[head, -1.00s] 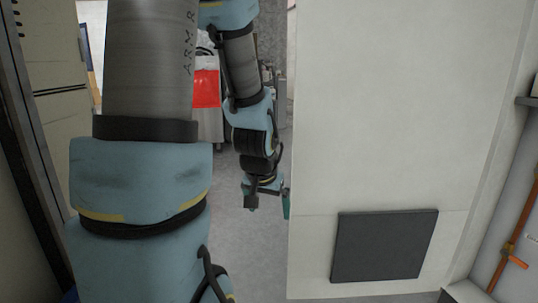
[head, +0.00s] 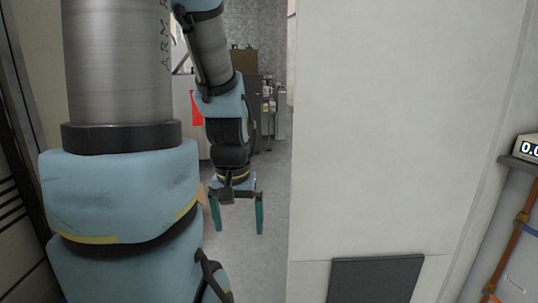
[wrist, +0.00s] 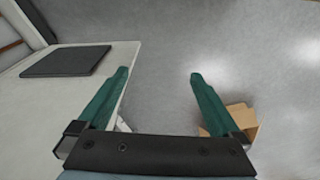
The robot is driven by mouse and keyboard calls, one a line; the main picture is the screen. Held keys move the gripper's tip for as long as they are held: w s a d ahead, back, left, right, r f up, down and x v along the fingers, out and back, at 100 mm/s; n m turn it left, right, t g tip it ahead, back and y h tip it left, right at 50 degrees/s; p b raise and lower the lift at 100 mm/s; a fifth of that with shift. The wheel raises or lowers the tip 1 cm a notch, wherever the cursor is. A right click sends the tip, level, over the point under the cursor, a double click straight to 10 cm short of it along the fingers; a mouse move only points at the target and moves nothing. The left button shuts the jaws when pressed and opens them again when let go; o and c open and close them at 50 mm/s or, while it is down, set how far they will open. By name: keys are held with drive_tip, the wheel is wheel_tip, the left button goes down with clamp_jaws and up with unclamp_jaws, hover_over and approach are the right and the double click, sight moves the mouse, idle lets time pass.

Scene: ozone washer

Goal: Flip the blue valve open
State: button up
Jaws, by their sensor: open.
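I cannot make out a blue valve for certain in either view. A copper-orange pipe (head: 518,232) runs down the wall at the right edge of the head view, with a small bluish patch on it, too small to identify. My gripper (head: 238,226) hangs left of a large white panel, its two green fingers spread and pointing down. In the wrist view my gripper (wrist: 159,76) is open with only grey floor between the fingers. The panel stands between my gripper and the pipe.
The white panel (head: 400,130) fills the centre right, with a dark square plate (head: 375,279) low on it. A cardboard box (wrist: 241,119) lies on the floor. Shelving with bottles (head: 270,105) stands behind.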

wheel_tip(320, 180, up, 11)
drive_tip(key=p, duration=0.8)
drive_tip(key=shift+p, duration=0.35)
